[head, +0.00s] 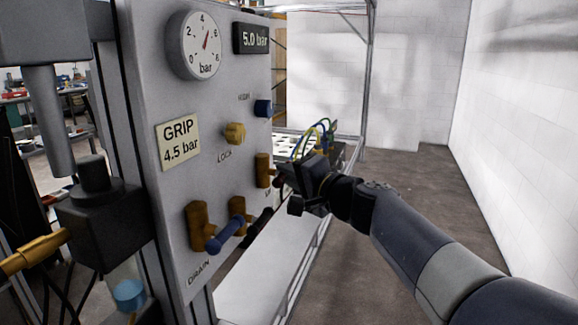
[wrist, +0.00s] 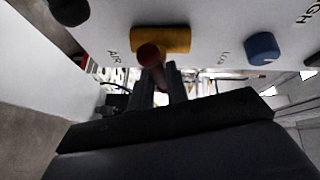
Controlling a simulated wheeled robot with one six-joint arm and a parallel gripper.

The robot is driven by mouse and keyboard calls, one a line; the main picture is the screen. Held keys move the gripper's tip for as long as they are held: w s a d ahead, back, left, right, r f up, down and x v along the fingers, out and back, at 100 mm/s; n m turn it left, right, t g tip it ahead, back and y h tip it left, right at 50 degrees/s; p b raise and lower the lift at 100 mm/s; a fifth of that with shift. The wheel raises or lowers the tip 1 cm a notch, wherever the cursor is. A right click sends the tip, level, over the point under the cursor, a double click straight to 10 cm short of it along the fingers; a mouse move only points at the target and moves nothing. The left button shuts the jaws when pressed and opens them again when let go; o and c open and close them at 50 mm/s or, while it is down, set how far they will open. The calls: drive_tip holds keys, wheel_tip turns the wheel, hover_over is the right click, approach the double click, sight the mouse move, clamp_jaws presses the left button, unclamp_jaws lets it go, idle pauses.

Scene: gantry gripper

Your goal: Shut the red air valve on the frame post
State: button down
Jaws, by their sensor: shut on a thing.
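The air valve is on the grey panel; its brass body (head: 263,170) shows in the head view, just left of my gripper (head: 290,182). In the wrist view the brass body (wrist: 162,40) sits beside the letters AIR. Its red handle (wrist: 150,55) points out from the body toward my gripper. My gripper (wrist: 160,78) is shut on the red handle, with the two fingers close around it. In the head view my gripper hides most of the handle.
The panel (head: 170,90) carries a pressure gauge (head: 201,45), a display (head: 255,39) reading 5.0 bar, and a brass lock knob (head: 235,133). A blue-handled drain valve (head: 226,234) sticks out below left of my gripper. Open floor (head: 430,190) lies to the right.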

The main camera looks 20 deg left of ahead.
drive_tip(key=m+p, duration=0.1)
drive_tip(key=p, duration=0.2)
drive_tip(key=shift+m+g+h, duration=0.4)
drive_tip(key=c, duration=1.4)
unclamp_jaws()
drive_tip(key=v, duration=1.1)
drive_tip(key=shift+w+b, duration=0.1)
drive_tip(key=shift+b, duration=0.25)
